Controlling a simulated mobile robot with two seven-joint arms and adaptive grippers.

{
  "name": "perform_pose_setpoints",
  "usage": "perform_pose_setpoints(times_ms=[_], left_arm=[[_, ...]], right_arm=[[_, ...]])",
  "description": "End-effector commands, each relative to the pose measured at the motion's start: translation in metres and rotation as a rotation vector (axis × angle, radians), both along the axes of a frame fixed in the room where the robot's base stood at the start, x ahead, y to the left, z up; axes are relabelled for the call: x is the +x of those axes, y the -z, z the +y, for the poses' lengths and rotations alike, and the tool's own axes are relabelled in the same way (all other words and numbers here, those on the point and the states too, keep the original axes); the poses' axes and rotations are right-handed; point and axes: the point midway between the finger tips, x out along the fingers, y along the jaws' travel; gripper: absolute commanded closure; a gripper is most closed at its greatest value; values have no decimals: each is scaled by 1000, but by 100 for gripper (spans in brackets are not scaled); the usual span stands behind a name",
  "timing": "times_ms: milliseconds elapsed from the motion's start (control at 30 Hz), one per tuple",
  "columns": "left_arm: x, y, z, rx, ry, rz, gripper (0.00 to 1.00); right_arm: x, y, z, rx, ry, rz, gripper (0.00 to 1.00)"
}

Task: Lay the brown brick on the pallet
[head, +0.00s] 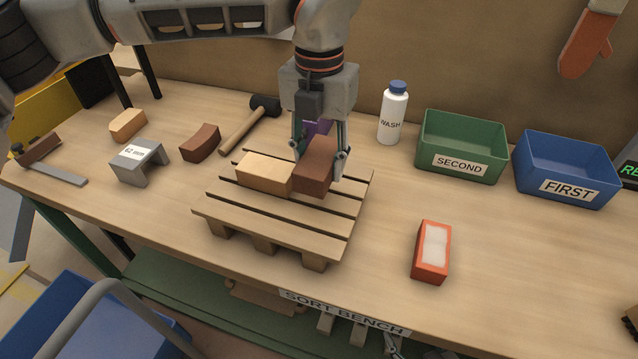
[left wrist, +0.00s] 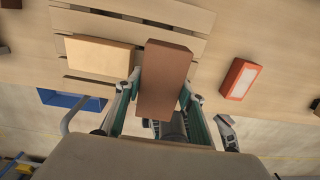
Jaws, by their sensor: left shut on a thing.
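The brown brick (head: 313,178) is in my left gripper (head: 322,160), which is shut on it over the right part of the wooden pallet (head: 285,222). The brick is right beside a tan brick (head: 264,172) that lies on the pallet's slats. I cannot tell whether the brown brick touches the slats. In the left wrist view the brown brick (left wrist: 165,75) shows between the fingers, with the tan brick (left wrist: 100,55) to its left. Part of what looks like my right gripper (head: 392,346) shows below the bench's front edge; its jaws are unclear.
An orange brick with a pale top (head: 432,250) stands right of the pallet. A white bottle (head: 393,115), green bin (head: 462,145) and blue bin (head: 567,168) stand behind right.

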Motion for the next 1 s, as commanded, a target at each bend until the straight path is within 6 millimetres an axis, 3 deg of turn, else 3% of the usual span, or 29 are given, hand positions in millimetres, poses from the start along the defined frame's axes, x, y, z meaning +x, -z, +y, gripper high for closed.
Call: perform_pose_setpoints(times_ms=[333,567,967,1000], left_arm=[[0,27,0,-1,1,-1,98],[0,57,0,-2,2,1,98],[0,63,-1,-2,1,-2,98],[0,63,0,-1,1,-2,55]], right_arm=[[2,-1,-1,-2,1,-6,46],[2,0,-1,-2,1,-6,46],[3,0,-1,-3,1,-7,46],[3,0,-1,-3,1,-7,46]])
